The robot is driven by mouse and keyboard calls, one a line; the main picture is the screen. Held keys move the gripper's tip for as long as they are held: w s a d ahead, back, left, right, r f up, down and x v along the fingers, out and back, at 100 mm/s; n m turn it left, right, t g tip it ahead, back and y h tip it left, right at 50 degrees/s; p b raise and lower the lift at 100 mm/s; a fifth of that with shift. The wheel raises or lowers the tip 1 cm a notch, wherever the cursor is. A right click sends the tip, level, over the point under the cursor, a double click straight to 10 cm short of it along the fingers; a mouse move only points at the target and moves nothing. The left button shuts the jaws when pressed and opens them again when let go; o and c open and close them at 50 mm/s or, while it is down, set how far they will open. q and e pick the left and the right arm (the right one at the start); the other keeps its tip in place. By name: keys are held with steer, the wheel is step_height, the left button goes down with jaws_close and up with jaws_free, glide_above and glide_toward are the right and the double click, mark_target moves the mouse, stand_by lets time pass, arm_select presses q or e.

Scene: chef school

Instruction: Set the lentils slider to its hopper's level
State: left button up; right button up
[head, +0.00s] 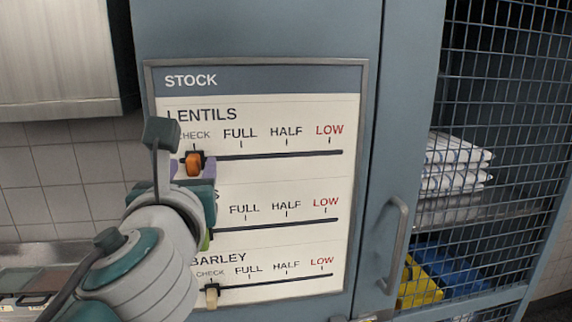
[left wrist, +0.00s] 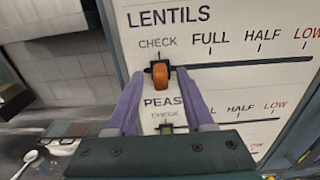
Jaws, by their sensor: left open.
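The stock board (head: 340,180) hangs upright on a blue-grey cabinet front. Its lentils row is at the top, with marks check, full, half and low. The orange lentils slider (head: 194,164) is at the check mark, at the left end of its slot; it also shows in the left wrist view (left wrist: 160,77). My left gripper (head: 192,169) is open, with its purple fingers on either side of the orange slider. In the left wrist view the fingertips (left wrist: 159,74) flank it with small gaps. No lentils hopper shows. My right gripper is not in view.
Below are the peas row with a green slider (left wrist: 166,128), partly hidden by my arm, and the barley row with a cream slider (head: 212,297), both near check. A door handle (head: 398,245) stands out right of the board. A wire-mesh door (head: 500,110) is farther right.

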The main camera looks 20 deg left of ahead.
arm_select(q)
steer(key=shift+w+a, duration=0.15)
steer(key=shift+w, duration=0.15)
jaws_close()
stand_by(0.3)
stand_by(1.0)
